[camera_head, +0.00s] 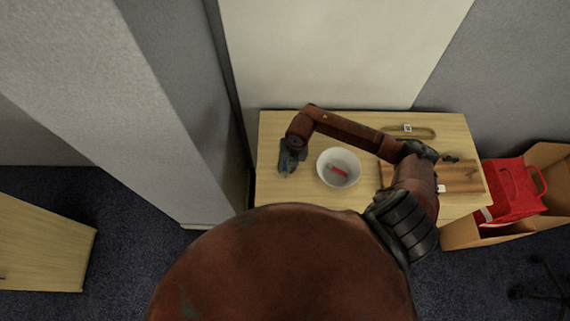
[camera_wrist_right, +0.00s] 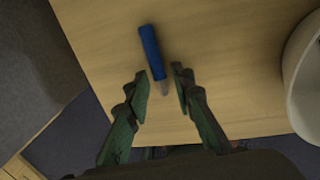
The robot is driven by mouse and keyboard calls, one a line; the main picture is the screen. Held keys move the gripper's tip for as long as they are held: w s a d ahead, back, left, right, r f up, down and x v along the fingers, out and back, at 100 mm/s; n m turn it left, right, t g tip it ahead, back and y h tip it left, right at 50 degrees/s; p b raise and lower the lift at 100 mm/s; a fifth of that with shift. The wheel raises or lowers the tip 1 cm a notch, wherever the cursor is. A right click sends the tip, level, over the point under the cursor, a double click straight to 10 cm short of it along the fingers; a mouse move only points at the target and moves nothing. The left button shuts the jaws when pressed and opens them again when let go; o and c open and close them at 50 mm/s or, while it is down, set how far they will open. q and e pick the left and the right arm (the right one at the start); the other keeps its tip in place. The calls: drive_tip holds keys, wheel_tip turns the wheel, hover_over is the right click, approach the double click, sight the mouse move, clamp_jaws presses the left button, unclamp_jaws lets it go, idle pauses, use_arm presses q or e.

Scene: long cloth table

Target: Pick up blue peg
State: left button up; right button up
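The blue peg (camera_wrist_right: 150,50) lies on the table (camera_wrist_right: 220,60) in the right wrist view, with a greyish tip at its lower end. My right gripper (camera_wrist_right: 160,75) is open, one finger on each side of the peg's lower end. The fingers look apart from the peg; I cannot tell how high they are above the table. In the head view my right gripper (camera_head: 288,160) is at the left part of the table and mostly hides the peg there. My left gripper is not in view.
A white bowl (camera_head: 326,163) with a red object (camera_head: 338,171) in it stands right of the gripper. A wooden board (camera_head: 455,178) and a tan oval item (camera_head: 425,133) lie further right. The table's left edge is close. A red bag (camera_head: 515,185) sits in a cardboard box (camera_head: 460,233).

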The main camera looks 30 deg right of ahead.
drive_tip(key=shift+a+f, duration=0.1)
drive_tip(key=shift+f, duration=0.2)
drive_tip(key=shift+c, duration=0.2)
clamp_jaws()
drive_tip(key=shift+r, duration=0.15)
